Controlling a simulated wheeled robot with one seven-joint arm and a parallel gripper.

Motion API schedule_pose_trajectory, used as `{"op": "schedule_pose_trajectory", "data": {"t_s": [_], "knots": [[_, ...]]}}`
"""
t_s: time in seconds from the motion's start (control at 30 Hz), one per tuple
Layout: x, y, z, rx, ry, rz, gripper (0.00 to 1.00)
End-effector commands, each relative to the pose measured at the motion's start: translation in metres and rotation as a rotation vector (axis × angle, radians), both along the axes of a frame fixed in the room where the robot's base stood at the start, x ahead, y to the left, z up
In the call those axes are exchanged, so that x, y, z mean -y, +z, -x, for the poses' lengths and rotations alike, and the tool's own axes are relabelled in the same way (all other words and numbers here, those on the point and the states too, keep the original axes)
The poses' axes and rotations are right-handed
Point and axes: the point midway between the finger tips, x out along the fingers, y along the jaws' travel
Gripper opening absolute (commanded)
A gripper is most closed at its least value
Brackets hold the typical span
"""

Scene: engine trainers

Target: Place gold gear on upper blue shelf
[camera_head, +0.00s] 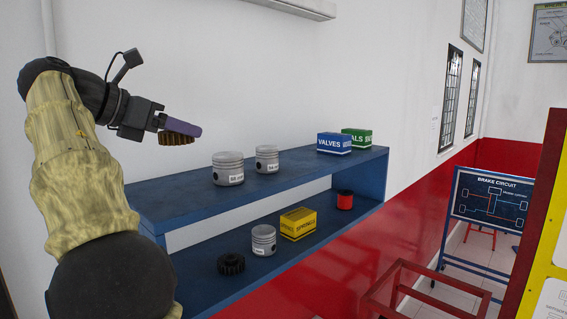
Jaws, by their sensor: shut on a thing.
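The gold gear (176,139) is a brownish-gold toothed ring held at the tip of my gripper (179,128). My gripper is shut on it, and a purple finger covers part of its upper side. The gear appears above the left part of the upper blue shelf (190,207), apart from its surface. Two silver pistons, one (228,169) nearer and one (267,159) farther, stand upright on that shelf to the right of the gear. The left end of the shelf is partly hidden by my arm.
A blue VALVES box (334,143) and a green box (357,138) sit at the shelf's far end. The lower shelf (285,264) holds a dark gear (231,264), a piston (264,240), a yellow box (298,224) and a red spool (345,200). The upper shelf's left part looks clear.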

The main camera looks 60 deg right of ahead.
Motion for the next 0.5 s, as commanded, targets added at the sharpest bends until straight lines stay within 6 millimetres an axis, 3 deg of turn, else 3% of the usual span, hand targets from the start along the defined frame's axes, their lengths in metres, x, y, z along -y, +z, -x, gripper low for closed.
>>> {"op": "schedule_pose_trajectory", "data": {"t_s": [0.27,0.5], "knots": [[0.0,0.0,0.0,0.001,0.0,0.001,0.24],[0.0,-0.017,0.0,-0.003,0.001,-0.001,0.24]]}}
